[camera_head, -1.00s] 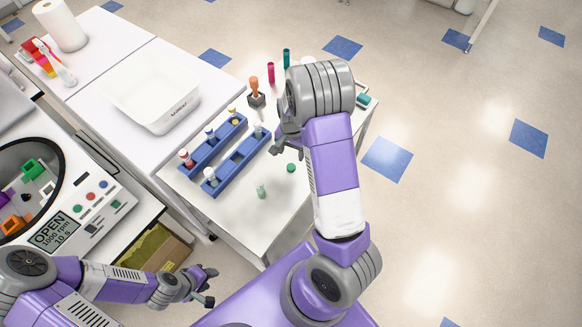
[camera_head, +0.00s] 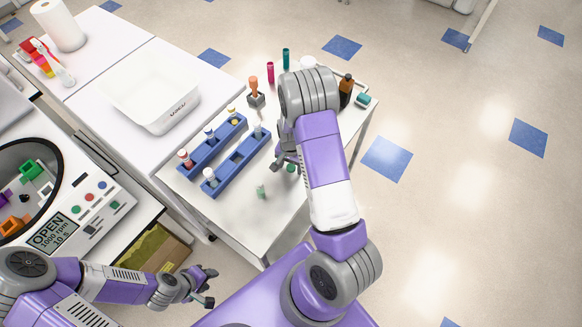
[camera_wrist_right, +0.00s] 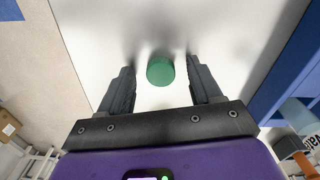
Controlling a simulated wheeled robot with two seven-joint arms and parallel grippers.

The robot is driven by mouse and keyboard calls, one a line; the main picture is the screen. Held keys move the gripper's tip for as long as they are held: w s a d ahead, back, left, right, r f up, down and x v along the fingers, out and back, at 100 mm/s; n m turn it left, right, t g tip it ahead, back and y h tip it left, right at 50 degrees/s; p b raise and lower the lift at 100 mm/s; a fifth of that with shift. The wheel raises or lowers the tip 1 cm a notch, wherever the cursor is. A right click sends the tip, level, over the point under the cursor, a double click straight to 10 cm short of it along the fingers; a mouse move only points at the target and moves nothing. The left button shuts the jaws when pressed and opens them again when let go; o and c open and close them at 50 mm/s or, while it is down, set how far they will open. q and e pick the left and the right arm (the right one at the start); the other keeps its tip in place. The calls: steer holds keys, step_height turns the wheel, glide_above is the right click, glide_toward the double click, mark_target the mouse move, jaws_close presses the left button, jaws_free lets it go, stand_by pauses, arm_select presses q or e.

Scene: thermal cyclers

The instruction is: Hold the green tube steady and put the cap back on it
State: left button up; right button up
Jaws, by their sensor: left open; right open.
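The green tube (camera_head: 261,191) is small and stands on the white table near its front edge. The green cap (camera_head: 291,168) lies on the table to the right of the tube and slightly farther back. In the right wrist view the cap (camera_wrist_right: 160,71) is a round green disc between and just beyond the open fingers. My right gripper (camera_head: 284,160) is open and empty above the cap, partly hidden by its own arm. My left gripper (camera_head: 207,287) is open and empty, off the table at the lower left, away from tube and cap.
Two blue racks (camera_head: 240,164) with capped tubes stand left of the cap. An orange-handled tool (camera_head: 255,92), a brown bottle (camera_head: 346,88) and other small items stand at the back. A white bin (camera_head: 150,88) is on the left bench, behind an open centrifuge (camera_head: 28,190).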

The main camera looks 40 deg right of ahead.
mark_target(291, 168)
stand_by(0.3)
steer(key=c, duration=1.1)
step_height(291, 168, up, 10)
steer(key=p, duration=0.1)
